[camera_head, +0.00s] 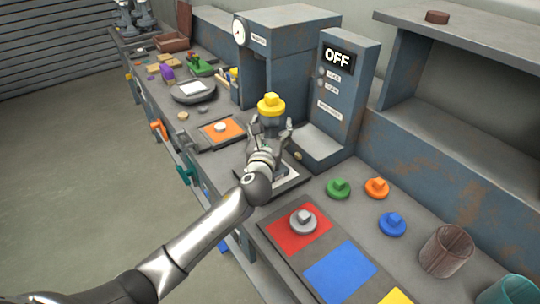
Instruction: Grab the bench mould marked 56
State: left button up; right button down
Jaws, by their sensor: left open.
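No marking 56 is readable in the head view, so I cannot tell which piece is the bench mould. A yellow-capped piece (271,105) with a grey lower part shows just beyond my left gripper (270,131). The gripper is open, its fingers spread to either side below the yellow cap. I cannot tell whether they touch it. A grey knobbed piece (303,221) sits on a red square (285,236). A small pale piece (220,127) sits on an orange square (233,133). My right gripper is out of view.
Green (338,188), orange (377,188) and blue (392,224) knobbed pieces stand on the bench at right, near a brown cup (446,251). A grey cabinet with an OFF display (338,58) rises behind the gripper. The blue square (340,272) is bare.

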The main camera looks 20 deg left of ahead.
pick_arm(q)
grip_shut()
jog(key=shift+r, duration=0.15)
dwell(0.5)
